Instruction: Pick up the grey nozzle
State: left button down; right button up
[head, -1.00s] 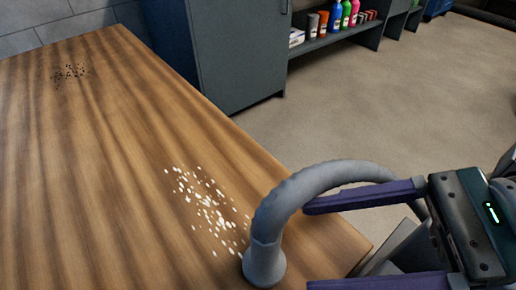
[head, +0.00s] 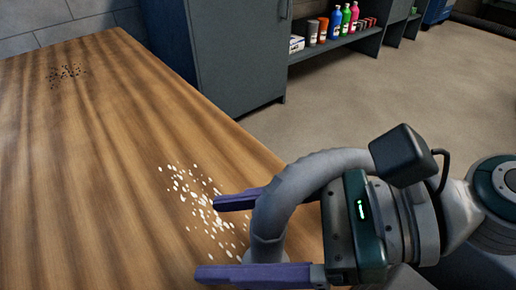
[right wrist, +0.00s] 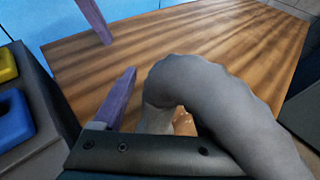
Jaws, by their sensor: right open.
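The grey nozzle (head: 266,246) is the flared end of a thick grey hose (head: 300,180) and stands at the table's right edge. Its lower part is hidden behind the nearer purple finger. My right gripper (head: 206,237) is open, its fingers pointing left; one passes behind the hose and the other in front of the nozzle. In the right wrist view the hose (right wrist: 215,90) arches close in front, right of the fingers. The gripper is not closed on the nozzle. My left gripper is not in view.
White flakes (head: 195,200) lie on the wooden table (head: 100,190) left of the gripper, and dark specks (head: 66,75) lie at the far left. A grey cabinet (head: 235,55) and a shelf of bottles (head: 335,40) stand behind. The table's middle is clear.

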grip_shut()
dwell(0.6)
dwell(0.8)
